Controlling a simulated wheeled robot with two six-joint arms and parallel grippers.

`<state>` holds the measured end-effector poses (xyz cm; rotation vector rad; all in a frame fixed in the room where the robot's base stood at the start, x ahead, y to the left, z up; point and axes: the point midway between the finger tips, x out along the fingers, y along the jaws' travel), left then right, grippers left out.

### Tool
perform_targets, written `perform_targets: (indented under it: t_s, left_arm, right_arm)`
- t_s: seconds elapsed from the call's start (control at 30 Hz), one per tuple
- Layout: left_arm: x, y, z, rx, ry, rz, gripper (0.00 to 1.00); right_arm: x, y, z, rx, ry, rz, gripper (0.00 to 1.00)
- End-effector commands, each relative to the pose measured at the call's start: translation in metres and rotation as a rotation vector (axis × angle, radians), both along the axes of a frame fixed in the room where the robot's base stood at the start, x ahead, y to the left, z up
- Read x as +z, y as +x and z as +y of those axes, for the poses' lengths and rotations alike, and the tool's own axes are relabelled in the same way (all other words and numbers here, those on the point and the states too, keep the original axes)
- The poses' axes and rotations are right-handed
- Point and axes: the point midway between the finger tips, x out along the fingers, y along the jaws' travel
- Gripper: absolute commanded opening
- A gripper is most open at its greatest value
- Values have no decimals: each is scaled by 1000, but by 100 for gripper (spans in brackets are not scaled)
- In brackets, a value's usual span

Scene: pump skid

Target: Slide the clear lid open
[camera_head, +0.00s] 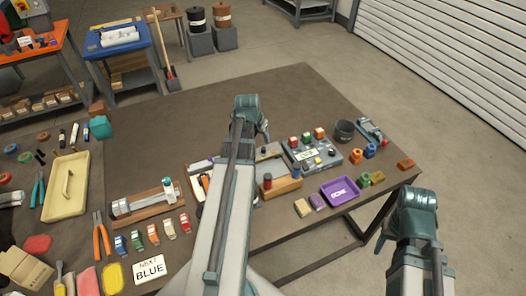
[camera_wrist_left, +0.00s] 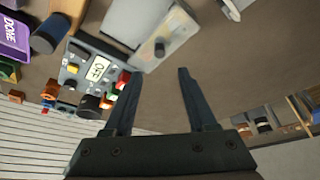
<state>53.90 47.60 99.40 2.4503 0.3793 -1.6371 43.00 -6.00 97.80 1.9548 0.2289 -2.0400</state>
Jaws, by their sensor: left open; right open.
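A pale, see-through-looking panel with a dark knob (camera_wrist_left: 160,47) shows in the left wrist view, and I take it for the clear lid (camera_wrist_left: 180,42). A grey block or cover lies beside it. How far the lid stands open is not clear. My left gripper (camera_wrist_left: 160,73) is open and empty. Its fingertips point toward the knob, with a gap between them and it in the picture. In the head view my left arm hides this gripper and part of the box area.
A grey control box (camera_head: 298,157) with coloured buttons, a purple "DONE" tray (camera_head: 341,191) and a wooden tray (camera_head: 275,189) stand close by. A dark cup (camera_head: 345,130) is behind. The table's back middle is clear.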

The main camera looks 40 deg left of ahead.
Motion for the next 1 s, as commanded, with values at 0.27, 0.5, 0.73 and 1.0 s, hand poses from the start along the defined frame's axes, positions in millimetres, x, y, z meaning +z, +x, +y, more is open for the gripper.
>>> perform_targets:
  t_s: [0.27,0.5,0.73,1.0]
  left_arm:
    - [-47,17,5,0,0,0,57]
    - [-79,30,10,-1,0,0,57]
    - [-93,36,12,0,0,0,57]
    - [-92,37,11,0,0,0,57]
  right_arm:
    - [-47,0,0,0,0,0,50]
    - [-79,0,0,0,0,0,50]
    - [-93,0,0,0,0,0,50]
    - [-92,0,0,0,0,0,50]
